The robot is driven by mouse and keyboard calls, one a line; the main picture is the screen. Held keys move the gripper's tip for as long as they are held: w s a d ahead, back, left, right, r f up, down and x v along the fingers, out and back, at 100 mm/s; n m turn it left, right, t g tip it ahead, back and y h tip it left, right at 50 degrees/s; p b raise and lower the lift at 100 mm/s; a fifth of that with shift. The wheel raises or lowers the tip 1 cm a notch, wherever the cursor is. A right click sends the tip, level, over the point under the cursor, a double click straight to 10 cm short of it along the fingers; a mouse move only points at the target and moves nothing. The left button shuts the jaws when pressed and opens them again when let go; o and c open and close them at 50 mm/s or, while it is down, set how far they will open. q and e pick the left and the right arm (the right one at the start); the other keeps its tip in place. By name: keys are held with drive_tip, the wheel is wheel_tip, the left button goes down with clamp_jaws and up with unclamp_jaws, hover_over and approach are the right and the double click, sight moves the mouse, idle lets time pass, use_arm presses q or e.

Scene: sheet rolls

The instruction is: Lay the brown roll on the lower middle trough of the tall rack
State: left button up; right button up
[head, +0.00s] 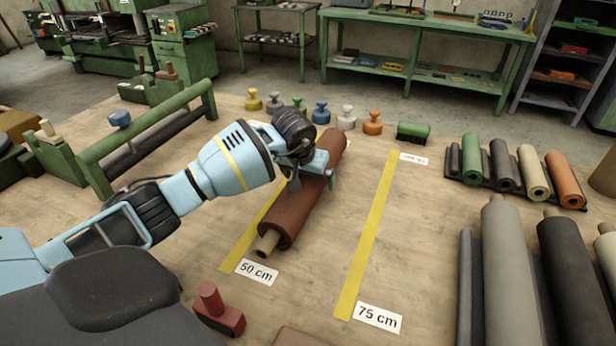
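Whether the fingers press on the roll is not clear. The roll seems to rest on the wooden table, but any small gap beneath it cannot be told. My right gripper is out of view. I cannot make out a tall rack with troughs for certain.
Yellow strips marked 50 cm (243,240) and 75 cm (371,230) cross the table (425,215). Several coloured knobs (321,112) stand behind the roll.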

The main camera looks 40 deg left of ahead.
use_arm(q)
drive_tip(key=v, duration=1.1)
drive_tip(key=shift+s+r, duration=0.2)
drive_tip(key=shift+r, duration=0.2)
